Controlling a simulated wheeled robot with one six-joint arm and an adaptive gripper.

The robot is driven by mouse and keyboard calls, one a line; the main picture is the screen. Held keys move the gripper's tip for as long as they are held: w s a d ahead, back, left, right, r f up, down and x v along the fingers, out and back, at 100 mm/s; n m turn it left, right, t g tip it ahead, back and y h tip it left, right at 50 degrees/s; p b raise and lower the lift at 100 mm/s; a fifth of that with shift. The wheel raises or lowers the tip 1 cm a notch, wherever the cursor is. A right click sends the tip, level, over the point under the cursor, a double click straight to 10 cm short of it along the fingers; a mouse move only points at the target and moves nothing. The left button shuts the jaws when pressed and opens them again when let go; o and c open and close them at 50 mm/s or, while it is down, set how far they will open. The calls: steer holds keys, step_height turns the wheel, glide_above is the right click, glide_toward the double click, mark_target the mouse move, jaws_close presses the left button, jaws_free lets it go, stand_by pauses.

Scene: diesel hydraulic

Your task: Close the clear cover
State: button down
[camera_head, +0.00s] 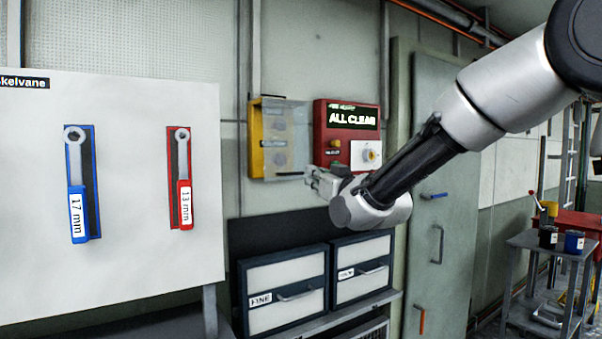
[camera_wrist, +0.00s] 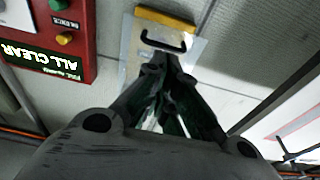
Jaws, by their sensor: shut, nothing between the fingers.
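A yellow box (camera_head: 256,150) is fixed to the wall, with a clear cover (camera_head: 300,118) over its front and reaching past it on the right. I cannot tell how far the cover stands from the box. In the wrist view, the picture is turned over; the yellow box (camera_wrist: 165,17) shows at the top with a pale clear panel and a black handle (camera_wrist: 163,42). My gripper (camera_head: 312,176) is at the cover's lower right corner. In the wrist view, my gripper (camera_wrist: 168,66) is shut and empty, its tips close to the handle; I cannot tell whether they touch it.
A red ALL CLEAR panel (camera_head: 347,112) with buttons is right beside the cover. Drawers marked FINE (camera_head: 260,315) stand below. A white board (camera_head: 130,235) with two wrenches is at the left. A grey door (camera_head: 440,210) and a cart (camera_head: 545,242) are at the right.

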mark_target(299, 173)
steer(key=x, duration=0.6)
steer(key=shift+w+a+f, duration=0.35)
steer(key=shift+w+a, duration=0.15)
steer(key=shift+w, duration=0.25)
steer(key=shift+r, duration=0.1)
steer(key=shift+d, duration=0.1)
